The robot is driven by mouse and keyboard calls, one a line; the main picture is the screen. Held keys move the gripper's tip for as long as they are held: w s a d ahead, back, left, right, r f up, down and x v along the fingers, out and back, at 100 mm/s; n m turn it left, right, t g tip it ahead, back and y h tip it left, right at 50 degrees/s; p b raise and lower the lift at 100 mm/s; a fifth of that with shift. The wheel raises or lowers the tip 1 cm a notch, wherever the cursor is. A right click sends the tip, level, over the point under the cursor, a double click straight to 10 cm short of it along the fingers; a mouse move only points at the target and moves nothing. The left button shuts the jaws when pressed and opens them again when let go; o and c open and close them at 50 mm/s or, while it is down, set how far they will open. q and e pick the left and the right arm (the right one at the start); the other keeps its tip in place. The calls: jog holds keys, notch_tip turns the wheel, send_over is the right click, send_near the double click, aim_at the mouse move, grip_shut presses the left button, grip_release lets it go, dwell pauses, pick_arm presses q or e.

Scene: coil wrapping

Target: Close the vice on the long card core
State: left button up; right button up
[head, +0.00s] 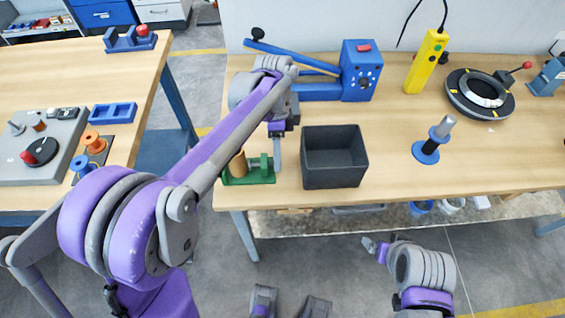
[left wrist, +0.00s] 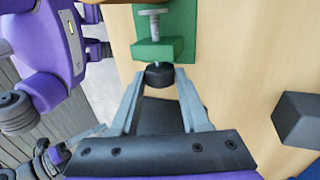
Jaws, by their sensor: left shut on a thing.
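The green vice (head: 250,178) sits at the front left edge of the right-hand workbench. The tan card core (head: 238,164) stands upright at the vice's left part, its top partly hidden by my left arm. I cannot tell whether the jaw touches it. In the left wrist view, the vice's green block (left wrist: 157,49), metal screw (left wrist: 153,24) and black knob (left wrist: 159,76) show; the core does not. My left gripper (head: 279,163) is at the vice's right end, its fingers (left wrist: 160,84) shut on the knob. My right gripper (head: 370,245) hangs below the bench front, its fingers unclear.
A dark open bin (head: 335,178) stands close right of the vice. A blue lever tool (head: 350,80) is behind. A blue spool stand (head: 427,152), yellow pendant (head: 426,62) and black ring (head: 480,94) are farther right. A gap separates the left table (head: 65,80).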

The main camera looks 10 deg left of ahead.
pick_arm(q)
jog(key=o, duration=0.8)
jog(key=t, duration=0.1)
jog(key=t+p, duration=0.1)
jog(key=shift+s+d+r+t+y, duration=0.2)
jog(key=shift+s+t+y, duration=0.1)
jog(key=shift+s+y, duration=0.1)
jog(key=shift+t, duration=0.3)
jog(key=shift+f, duration=0.1)
